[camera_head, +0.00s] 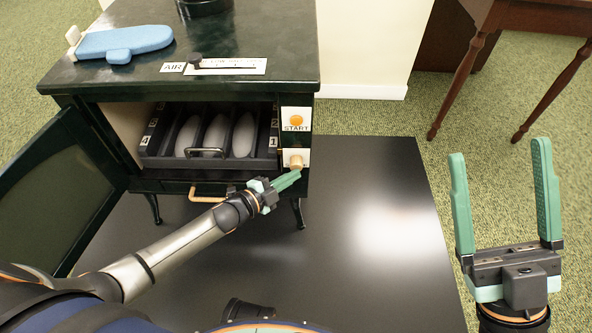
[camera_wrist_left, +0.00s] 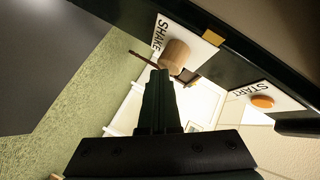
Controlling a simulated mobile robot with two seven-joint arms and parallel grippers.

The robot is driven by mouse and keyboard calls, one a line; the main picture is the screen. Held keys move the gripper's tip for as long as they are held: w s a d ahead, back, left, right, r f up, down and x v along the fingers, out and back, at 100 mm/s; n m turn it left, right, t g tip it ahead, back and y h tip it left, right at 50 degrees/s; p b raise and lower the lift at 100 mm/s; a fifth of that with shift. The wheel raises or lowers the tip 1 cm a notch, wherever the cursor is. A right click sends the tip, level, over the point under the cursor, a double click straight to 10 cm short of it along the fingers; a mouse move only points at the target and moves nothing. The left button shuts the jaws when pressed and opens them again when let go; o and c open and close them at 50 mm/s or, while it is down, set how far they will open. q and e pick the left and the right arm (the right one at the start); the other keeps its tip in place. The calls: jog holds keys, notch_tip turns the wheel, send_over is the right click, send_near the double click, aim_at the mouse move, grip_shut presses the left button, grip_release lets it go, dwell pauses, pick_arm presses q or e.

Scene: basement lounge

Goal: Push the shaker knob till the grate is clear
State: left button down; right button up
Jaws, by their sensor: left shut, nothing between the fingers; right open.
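The wooden shaker knob (camera_head: 295,161) sticks out of the stove's front right post, below the orange START button (camera_head: 296,120). In the left wrist view the knob (camera_wrist_left: 175,55) is at the fingertips, beside the SHAKE label (camera_wrist_left: 160,36). My left gripper (camera_head: 298,173) is shut and empty, its tips just under the knob; I cannot tell whether they touch. The grate tray (camera_head: 207,159) sits in the open stove (camera_head: 196,80) and holds several pale oval pieces between dark dividers. My right gripper (camera_head: 505,185) is open and empty, upright at the right, away from the stove.
The stove door (camera_head: 55,190) hangs open at the left. A drawer handle (camera_head: 208,192) is under the tray. A blue padded object (camera_head: 125,42) and the AIR slider (camera_head: 215,66) are on top.

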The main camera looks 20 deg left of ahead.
pick_arm(q)
jog(key=shift+w+a, duration=0.25)
jog(key=shift+w, duration=0.35)
dwell(0.4)
jog(key=shift+s+d+p, duration=0.3)
jog(key=shift+s+p, duration=0.05)
jog(key=shift+s, duration=0.5)
jog(key=shift+s+d+p, duration=0.25)
jog(key=shift+s+p, duration=0.05)
jog(key=shift+s, duration=0.5)
jog(key=shift+w, duration=0.1)
jog(key=shift+w+a, duration=0.15)
jog(key=shift+w, duration=0.15)
